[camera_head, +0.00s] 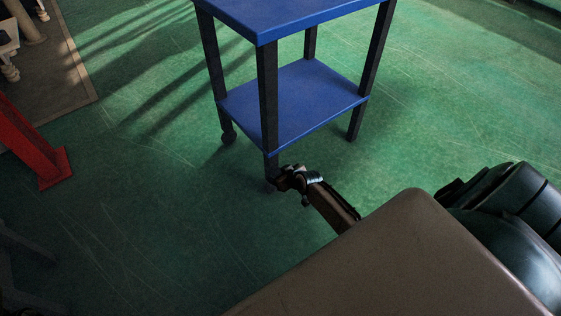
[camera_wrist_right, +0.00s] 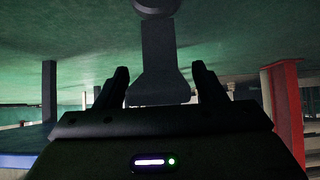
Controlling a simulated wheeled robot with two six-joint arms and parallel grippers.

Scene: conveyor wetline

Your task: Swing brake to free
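My right gripper (camera_head: 290,179) is low beside the foot of the front leg of a blue cart (camera_head: 315,100). In the right wrist view the two dark fingers of the gripper (camera_wrist_right: 160,90) stand apart. A grey lever-like part (camera_wrist_right: 158,60), flared at one end and rounded at the other, shows between them. I take it for the brake, but its mounting is not clear. Gaps show on both sides of it, so the fingers do not look closed on it. The cart's front caster (camera_head: 270,186) is dark and partly hidden. My left gripper is not in view.
A red post (camera_head: 30,145) with a foot plate stands at the left, near a brown mat (camera_head: 60,85). Open green floor lies between post and cart.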

